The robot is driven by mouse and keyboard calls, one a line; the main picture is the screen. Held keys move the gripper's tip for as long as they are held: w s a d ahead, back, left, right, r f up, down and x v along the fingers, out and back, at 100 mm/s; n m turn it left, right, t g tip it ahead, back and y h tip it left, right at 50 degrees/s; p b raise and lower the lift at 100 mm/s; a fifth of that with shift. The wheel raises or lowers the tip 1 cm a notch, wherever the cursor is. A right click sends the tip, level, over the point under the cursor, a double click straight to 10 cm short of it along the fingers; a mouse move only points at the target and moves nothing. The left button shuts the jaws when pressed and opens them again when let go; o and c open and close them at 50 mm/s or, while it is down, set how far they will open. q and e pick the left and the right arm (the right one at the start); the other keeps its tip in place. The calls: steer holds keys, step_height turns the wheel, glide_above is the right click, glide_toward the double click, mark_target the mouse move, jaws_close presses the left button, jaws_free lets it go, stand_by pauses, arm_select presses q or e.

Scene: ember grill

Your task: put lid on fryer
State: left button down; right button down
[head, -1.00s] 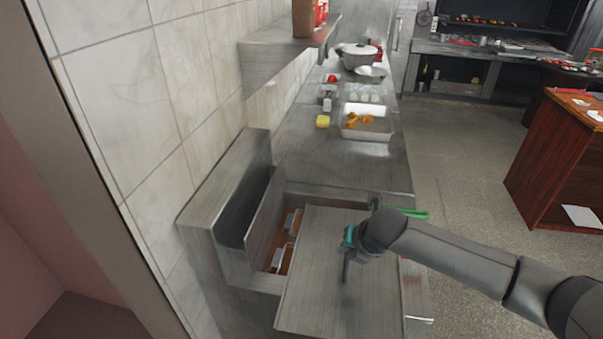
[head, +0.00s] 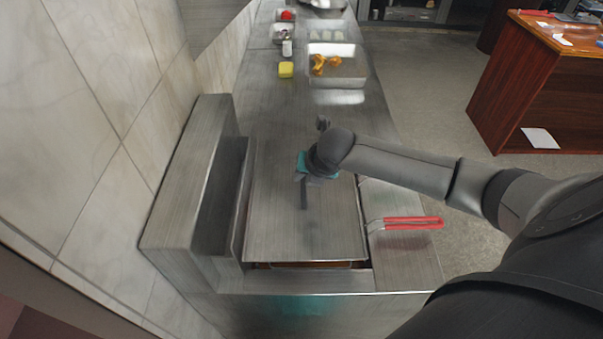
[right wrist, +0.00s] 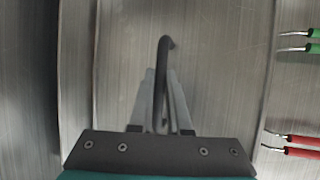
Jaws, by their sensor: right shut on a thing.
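The lid (head: 285,228) is a flat brushed-steel sheet with a dark bar handle (head: 304,198). My right gripper (head: 303,182) is shut on this handle. The right wrist view shows the fingers (right wrist: 164,112) closed around the handle (right wrist: 164,62), with the lid (right wrist: 220,60) beneath. The lid lies over most of the opening of the steel fryer (head: 300,284). A narrow strip with brown oil and wire shows along the near edge. I cannot tell whether the lid rests fully on the rim. My left gripper is not in view.
A red basket handle (head: 412,223) sticks out at the fryer's right side; green handles (right wrist: 300,40) also show in the right wrist view. A raised steel back (head: 185,180) and tiled wall stand left.

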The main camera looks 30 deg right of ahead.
step_height(320, 180, down, 4)
steer(key=b, duration=0.4)
steer(key=shift+w+f+b, duration=0.1)
steer(key=shift+f+b, duration=0.05)
steer(key=shift+b, duration=0.15)
steer(key=shift+f+b, duration=0.8)
steer(key=shift+f, duration=1.1)
steer(key=shift+f, duration=0.2)
steer(key=c, duration=0.8)
jaws_free()
steer(key=shift+f, duration=0.15)
steer(key=p+v, duration=0.2)
steer(key=v, duration=1.3)
